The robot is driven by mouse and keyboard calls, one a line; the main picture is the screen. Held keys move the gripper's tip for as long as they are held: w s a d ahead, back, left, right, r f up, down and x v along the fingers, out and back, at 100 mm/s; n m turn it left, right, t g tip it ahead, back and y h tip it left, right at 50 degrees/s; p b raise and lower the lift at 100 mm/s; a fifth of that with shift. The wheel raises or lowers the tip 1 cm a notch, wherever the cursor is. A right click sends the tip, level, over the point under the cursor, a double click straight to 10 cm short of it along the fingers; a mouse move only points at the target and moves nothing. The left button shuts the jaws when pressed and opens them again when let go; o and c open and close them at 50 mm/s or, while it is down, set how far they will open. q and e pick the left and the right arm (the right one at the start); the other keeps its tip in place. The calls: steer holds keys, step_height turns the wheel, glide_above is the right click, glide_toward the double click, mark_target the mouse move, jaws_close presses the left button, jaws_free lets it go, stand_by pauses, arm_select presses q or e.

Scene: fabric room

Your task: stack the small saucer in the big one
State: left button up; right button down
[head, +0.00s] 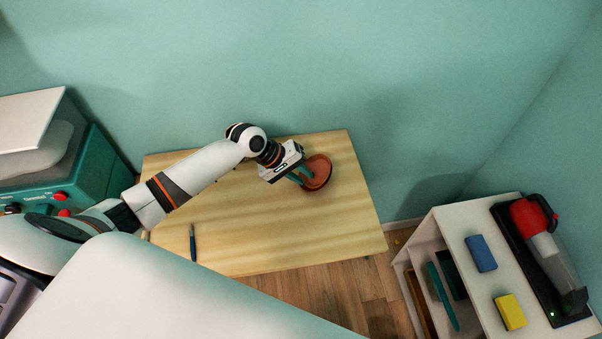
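A round terracotta-coloured saucer (322,171) sits at the right part of the wooden table. I cannot make out clearly whether a second, smaller saucer lies inside it, as the gripper covers its left side. My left gripper (302,176) reaches in from the left, its green fingers over the left part of the saucer. The fingers look close together, but whether they are open or shut on a rim is too small to tell. My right gripper is not in view.
The wooden table (265,225) is mostly bare; a blue pen-like tool (193,242) lies at its front left. A white shelf (453,223) at right carries a blue block (481,253), a yellow block (510,312) and a red-and-grey device (543,245). A green machine (93,171) stands at left.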

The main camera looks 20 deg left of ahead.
arm_select(q)
steer(key=shift+s+a+r, duration=0.1)
steer(key=shift+a+r, duration=0.1)
steer(key=b+v, duration=0.1)
steer(key=v, duration=1)
steer(key=shift+r, duration=0.3)
steer(key=shift+a, duration=0.15)
